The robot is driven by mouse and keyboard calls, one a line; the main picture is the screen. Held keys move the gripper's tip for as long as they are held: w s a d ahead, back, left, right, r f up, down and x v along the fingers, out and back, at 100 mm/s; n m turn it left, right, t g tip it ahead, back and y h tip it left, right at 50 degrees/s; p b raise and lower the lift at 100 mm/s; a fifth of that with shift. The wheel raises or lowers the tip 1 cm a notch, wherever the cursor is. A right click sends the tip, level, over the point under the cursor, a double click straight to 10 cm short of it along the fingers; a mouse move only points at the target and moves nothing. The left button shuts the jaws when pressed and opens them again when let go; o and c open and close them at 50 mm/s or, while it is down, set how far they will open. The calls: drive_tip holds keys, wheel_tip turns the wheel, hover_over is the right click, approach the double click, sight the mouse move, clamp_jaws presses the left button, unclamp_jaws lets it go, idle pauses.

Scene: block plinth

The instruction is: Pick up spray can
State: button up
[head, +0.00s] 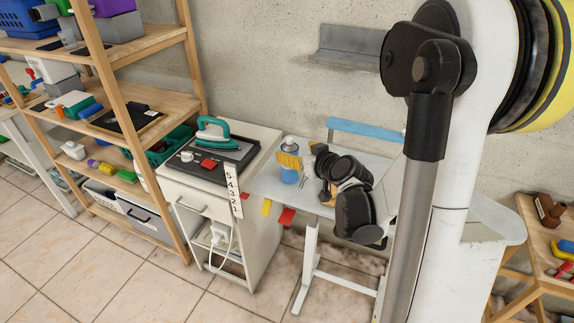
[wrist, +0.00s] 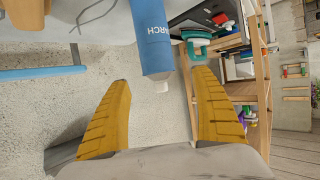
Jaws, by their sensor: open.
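The spray can (head: 289,175) is blue with a pale top and stands on the light table beside the cabinet in the head view.
A white cabinet (head: 193,192) left of the can carries a black tray with a green iron (head: 214,134). A wooden shelf (head: 160,42) with many items stands farther left. A blue bar (head: 365,131) runs along the table's back, before a concrete wall.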

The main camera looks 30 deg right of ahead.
sight(293, 151)
drive_tip(key=x, duration=0.2)
drive_tip(key=b+x, duration=0.1)
drive_tip(key=x, duration=0.1)
drive_tip(key=b+x, duration=0.1)
drive_tip(key=x, duration=0.1)
drive_tip(key=shift+s+f, duration=0.1)
drive_tip(key=shift+f, duration=0.2)
drive_tip(key=shift+r, duration=0.1)
drive_tip(key=c, duration=1.5)
